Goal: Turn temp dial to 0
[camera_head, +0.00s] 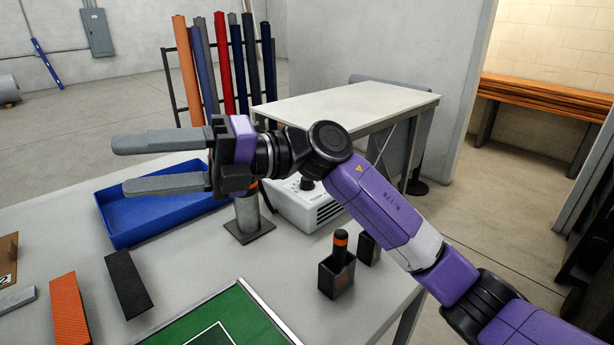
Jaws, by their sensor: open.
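A white box-shaped unit (318,210) with dark vent slots stands on the grey table (275,270), behind and partly hidden by my arm. A black knob (307,184) shows on its top, just below my wrist. It looks like the temp dial, but its markings and setting are too small to read. My gripper (120,167) is open and empty, with its two grey fingers pointing left above the blue tray. It is well to the left of the knob and turned away from it.
A blue tray (125,238) lies below my gripper. A metal post (248,232) on a square base stands beside the unit. Black holders, one with an orange-banded tool (340,250), stand at the right. A green mat (185,330), an orange block (69,310) and a black block (128,284) lie in front.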

